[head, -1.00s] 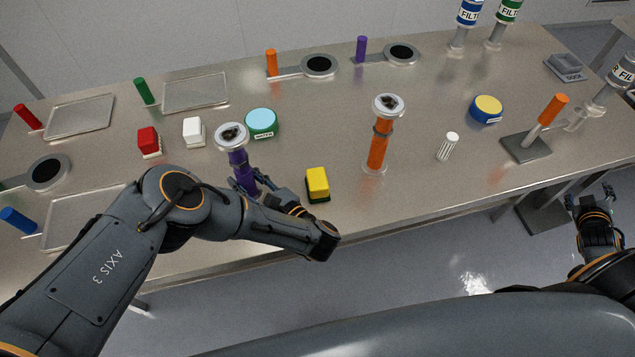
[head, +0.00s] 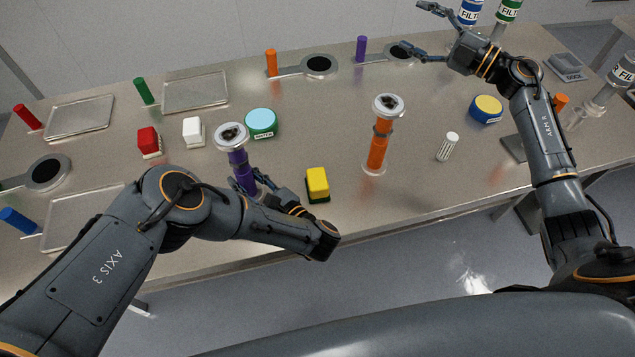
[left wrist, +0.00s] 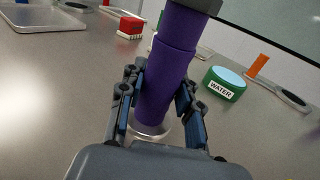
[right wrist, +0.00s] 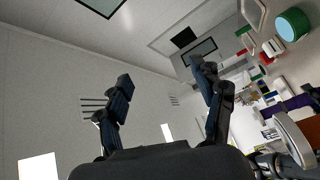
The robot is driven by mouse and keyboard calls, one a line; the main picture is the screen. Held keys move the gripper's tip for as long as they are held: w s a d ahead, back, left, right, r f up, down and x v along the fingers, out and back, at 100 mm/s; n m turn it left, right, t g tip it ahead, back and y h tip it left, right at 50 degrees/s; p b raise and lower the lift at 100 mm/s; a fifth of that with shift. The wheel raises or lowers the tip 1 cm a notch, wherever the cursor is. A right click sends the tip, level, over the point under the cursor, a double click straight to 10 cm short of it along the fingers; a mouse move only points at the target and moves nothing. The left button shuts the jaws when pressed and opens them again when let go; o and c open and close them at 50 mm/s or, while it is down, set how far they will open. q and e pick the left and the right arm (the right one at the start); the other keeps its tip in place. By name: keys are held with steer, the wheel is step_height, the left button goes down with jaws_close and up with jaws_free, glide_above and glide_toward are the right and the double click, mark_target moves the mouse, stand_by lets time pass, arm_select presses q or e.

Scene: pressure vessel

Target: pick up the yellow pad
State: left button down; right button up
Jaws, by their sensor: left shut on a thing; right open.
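The yellow pad (head: 317,183), a small yellow block on a dark green base, lies on the table near its front edge, right of my left gripper. My left gripper (head: 252,190) is shut on the purple cylinder (head: 240,168), which stands upright; the left wrist view shows the fingers (left wrist: 160,100) on both sides of the purple cylinder (left wrist: 170,70). My right gripper (head: 420,30) is open and empty, raised over the back right of the table, far from the pad. Its spread fingers (right wrist: 165,95) show in the right wrist view.
An orange cylinder (head: 377,150) stands right of the pad, and a small white ribbed piece (head: 447,147) lies farther right. A round water container (head: 261,123), a white block (head: 194,132) and a red block (head: 149,142) are farther back. The table around the pad is mostly clear.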

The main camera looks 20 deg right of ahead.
steer(key=s+a+f+n+g+y, duration=0.2)
steer(key=a+n+g, duration=0.4)
steer(key=a, duration=0.8)
steer(key=n+g+h, duration=0.8)
steer(key=g+h, duration=0.1)
steer(key=h, duration=0.5)
glide_above(317, 178)
step_height(317, 178, down, 12)
step_height(317, 178, down, 11)
steer(key=shift+f, duration=0.1)
steer(key=c, duration=1.2)
